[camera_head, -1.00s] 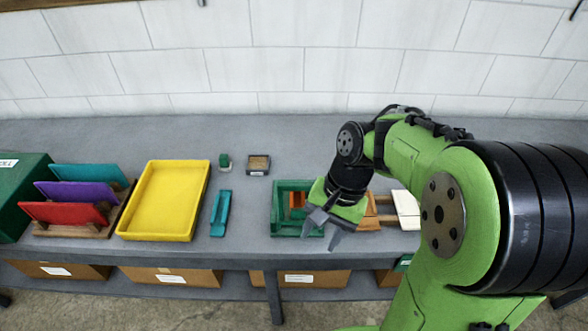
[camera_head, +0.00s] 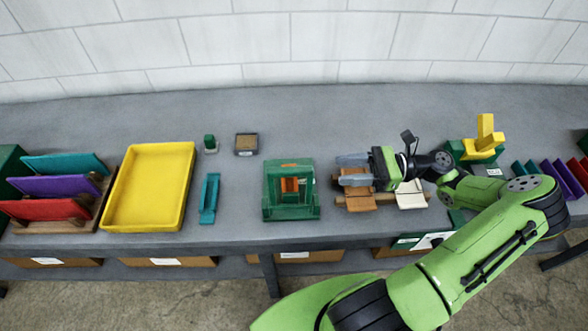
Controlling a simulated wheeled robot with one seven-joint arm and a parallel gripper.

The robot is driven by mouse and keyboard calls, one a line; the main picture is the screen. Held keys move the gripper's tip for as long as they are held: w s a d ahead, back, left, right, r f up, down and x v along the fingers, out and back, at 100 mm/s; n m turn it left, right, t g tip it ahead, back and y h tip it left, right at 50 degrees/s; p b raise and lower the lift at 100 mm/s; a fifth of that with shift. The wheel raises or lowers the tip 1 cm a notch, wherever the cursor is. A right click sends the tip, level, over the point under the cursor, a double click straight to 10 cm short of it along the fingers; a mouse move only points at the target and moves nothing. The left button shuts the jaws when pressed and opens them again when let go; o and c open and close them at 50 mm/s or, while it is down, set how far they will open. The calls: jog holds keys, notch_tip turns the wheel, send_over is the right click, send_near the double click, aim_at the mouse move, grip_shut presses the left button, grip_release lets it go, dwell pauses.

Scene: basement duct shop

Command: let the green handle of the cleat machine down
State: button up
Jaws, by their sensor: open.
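The dark green machine (camera_head: 268,205) stands on the bench near the middle, with an orange part (camera_head: 289,187) inside its frame. I take it for the cleat machine. Green bars run across its top and front; which of them is the handle I cannot tell clearly. My gripper (camera_head: 341,170) is just right of the machine, its two grey fingers pointing left toward it. The fingers are apart and empty, with a small gap to the machine. They are above a wooden rack with brown and white boards.
A yellow tray (camera_head: 150,188), a teal tool (camera_head: 209,198), a small green block (camera_head: 210,144) and a small box (camera_head: 246,144) lie to the left. The wooden rack (camera_head: 381,196) is under my gripper. A yellow-topped green device (camera_head: 484,146) stands at right.

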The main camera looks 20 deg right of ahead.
aim_at(295, 172)
jog(key=x, duration=1.2)
jog(key=shift+w+a+f+b, duration=0.15)
jog(key=shift+a+b, duration=0.1)
jog(key=shift+b, duration=0.15)
grip_shut()
